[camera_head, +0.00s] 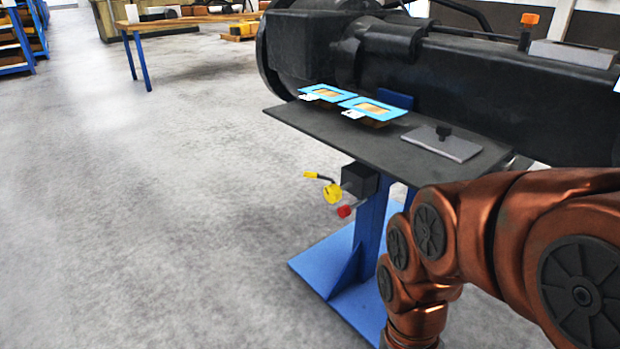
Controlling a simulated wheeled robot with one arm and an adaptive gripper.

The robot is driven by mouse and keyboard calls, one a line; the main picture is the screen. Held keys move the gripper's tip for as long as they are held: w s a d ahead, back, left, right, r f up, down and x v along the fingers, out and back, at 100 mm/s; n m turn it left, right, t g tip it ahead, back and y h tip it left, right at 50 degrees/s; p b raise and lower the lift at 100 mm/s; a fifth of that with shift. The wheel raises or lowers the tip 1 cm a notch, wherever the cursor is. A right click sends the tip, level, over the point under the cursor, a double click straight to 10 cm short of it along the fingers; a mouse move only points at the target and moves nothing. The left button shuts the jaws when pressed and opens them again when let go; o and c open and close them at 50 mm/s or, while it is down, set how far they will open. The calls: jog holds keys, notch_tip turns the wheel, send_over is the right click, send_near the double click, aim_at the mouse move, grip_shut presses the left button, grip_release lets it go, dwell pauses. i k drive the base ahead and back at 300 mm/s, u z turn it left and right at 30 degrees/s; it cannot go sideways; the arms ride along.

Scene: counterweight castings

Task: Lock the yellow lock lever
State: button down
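The yellow lock lever (316,176) is a short rod with a yellow tip and a dark shaft. It sticks out to the left beneath the edge of the dark tabletop, above a round yellow knob (332,193) by a black box (359,180). A red knob (345,211) sits just below. Whether the lever is locked cannot be told from this view. My copper-coloured arm reaches in from the right and bends down at the lower middle. My gripper is outside the picture, below the bottom edge.
The dark tabletop (300,118) stands on a blue pedestal (368,232) with a wide blue base. It bears two blue-framed pieces (328,92) and a grey plate (441,142). Large black machinery (480,85) stands behind. The floor to the left is clear.

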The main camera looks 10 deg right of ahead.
aim_at(310, 174)
jog(key=u, duration=0.3)
jog(key=i, duration=0.6)
jog(key=u, duration=0.9)
jog(key=i, duration=1.9)
jog(key=z, duration=0.4)
